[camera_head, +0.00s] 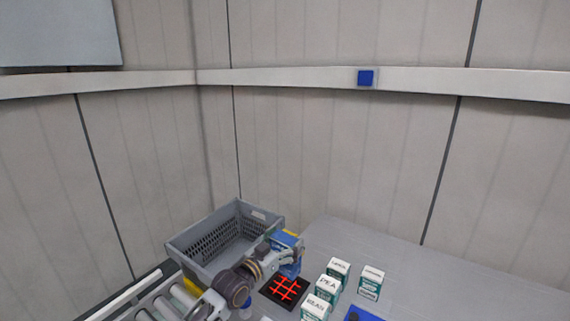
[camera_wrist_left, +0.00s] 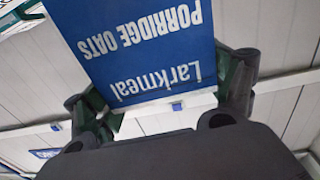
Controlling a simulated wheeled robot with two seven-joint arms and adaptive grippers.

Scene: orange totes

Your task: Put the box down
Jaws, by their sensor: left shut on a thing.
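A blue box (camera_head: 289,268) is held by my left gripper (camera_head: 284,248) near the rear edge of a black pad with a red grid (camera_head: 284,290). I cannot tell whether the box touches the pad or hangs just above it. In the left wrist view the blue box (camera_wrist_left: 140,45) reads "Larkmeal Porridge Oats", upside down in the picture. The fingers of my left gripper (camera_wrist_left: 165,90) are on both sides of it, shut on it. My right gripper is not in view.
A grey crate (camera_head: 185,244) with slotted walls stands left of the pad. Several white and green cartons, one marked PEA (camera_head: 327,290), stand to the right. A blue object (camera_head: 356,314) shows at the bottom edge. The grey table is clear behind the cartons. Rollers (camera_head: 165,309) lie at lower left.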

